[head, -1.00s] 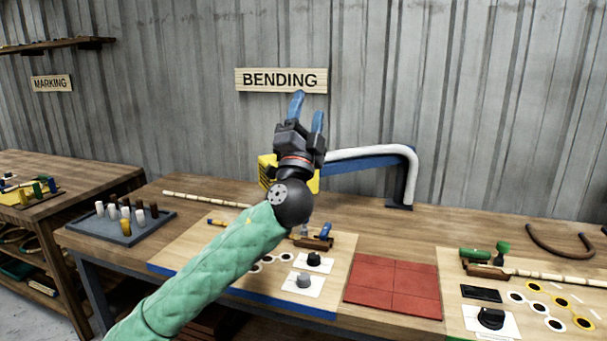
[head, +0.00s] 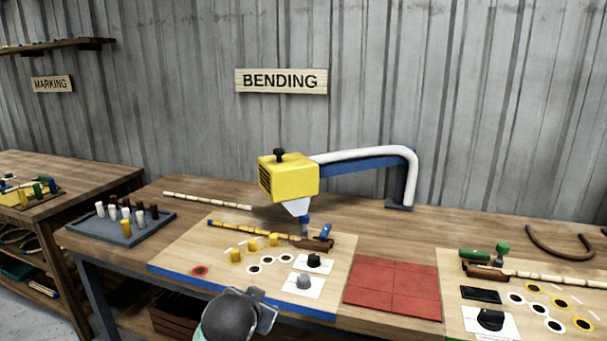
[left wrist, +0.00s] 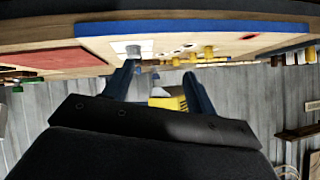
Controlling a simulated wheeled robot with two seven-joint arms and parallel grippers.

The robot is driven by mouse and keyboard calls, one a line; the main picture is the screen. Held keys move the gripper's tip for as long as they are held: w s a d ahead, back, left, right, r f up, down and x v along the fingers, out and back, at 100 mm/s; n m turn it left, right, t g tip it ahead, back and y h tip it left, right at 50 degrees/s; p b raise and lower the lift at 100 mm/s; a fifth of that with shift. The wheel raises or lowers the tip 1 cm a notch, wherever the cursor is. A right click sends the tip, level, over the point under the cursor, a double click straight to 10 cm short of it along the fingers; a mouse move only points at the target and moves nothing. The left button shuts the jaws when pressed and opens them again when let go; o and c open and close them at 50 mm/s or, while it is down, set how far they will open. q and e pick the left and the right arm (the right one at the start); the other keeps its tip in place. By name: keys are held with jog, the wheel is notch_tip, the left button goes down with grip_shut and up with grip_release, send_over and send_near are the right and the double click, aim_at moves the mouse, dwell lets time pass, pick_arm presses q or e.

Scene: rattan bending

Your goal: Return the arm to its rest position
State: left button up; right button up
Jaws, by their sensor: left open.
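My left arm shows only as a dark rounded wrist (head: 230,318) at the bottom edge of the head view, in front of the bench's front edge. The left gripper itself is mostly hidden there. In the left wrist view, the two blue fingers of my left gripper (left wrist: 158,88) stand wide apart with nothing between them. That view is upside down, with the blue board edge (left wrist: 190,28) near its top. My right gripper shows in neither view.
A yellow box-shaped head (head: 288,180) hangs from a white and blue arm over the bending board (head: 190,255). A rattan pole (head: 262,231) lies by yellow pegs. Also on the bench are a peg tray (head: 120,232) and a red mat (head: 393,288).

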pick_arm(q)
jog(key=s+a+f+n+g, duration=0.1)
jog(key=s+f+g, duration=0.3)
jog(key=s+f, duration=1.1)
jog(key=s+a+f+n+g, duration=0.2)
jog(key=s+f+g, duration=0.2)
jog(key=s+f, duration=1.1)
jog(key=s, duration=0.4)
jog(key=shift+a+g+p, duration=0.3)
